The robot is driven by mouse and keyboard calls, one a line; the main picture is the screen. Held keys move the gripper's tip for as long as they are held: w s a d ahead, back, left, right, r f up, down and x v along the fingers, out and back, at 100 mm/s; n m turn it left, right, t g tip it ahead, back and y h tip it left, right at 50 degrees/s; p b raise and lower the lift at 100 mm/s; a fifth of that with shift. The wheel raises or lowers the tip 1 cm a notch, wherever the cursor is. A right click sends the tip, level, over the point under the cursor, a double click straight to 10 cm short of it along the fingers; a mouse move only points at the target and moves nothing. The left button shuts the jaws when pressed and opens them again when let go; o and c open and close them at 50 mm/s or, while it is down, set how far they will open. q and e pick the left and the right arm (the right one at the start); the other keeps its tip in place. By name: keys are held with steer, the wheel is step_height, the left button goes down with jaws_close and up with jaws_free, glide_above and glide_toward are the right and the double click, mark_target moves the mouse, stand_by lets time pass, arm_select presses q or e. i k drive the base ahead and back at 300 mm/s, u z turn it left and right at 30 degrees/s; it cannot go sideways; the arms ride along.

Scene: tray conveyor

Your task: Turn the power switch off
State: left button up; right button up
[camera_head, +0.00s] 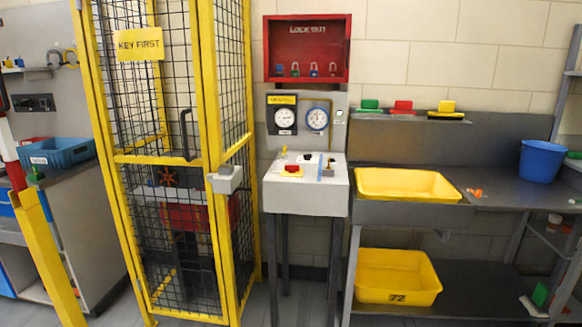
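A grey control stand (306,196) stands at the middle of the view. Its sloped top carries a red button on a yellow base (292,171), a small yellow piece (284,152), a blue strip and a small dark lever or knob (330,164). Which of these is the power switch I cannot tell, nor its position, as the parts are too small. Two round gauges (283,115) (317,119) are on the panel behind. Neither of my grippers shows in the head view.
A yellow-framed mesh cage (207,120) with a "KEY FIRST" sign stands left of the control stand. A red lockout box (306,49) hangs above. A grey bench at right holds a yellow tray (408,186) and a blue bucket (541,162). Another yellow tray (397,278) is below.

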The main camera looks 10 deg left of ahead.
mark_target(292, 169)
steer(key=u, duration=0.05)
steer(key=i, duration=0.5)
steer(key=u, duration=0.55)
steer(key=i, duration=1.55)
steer(key=u, duration=0.45)
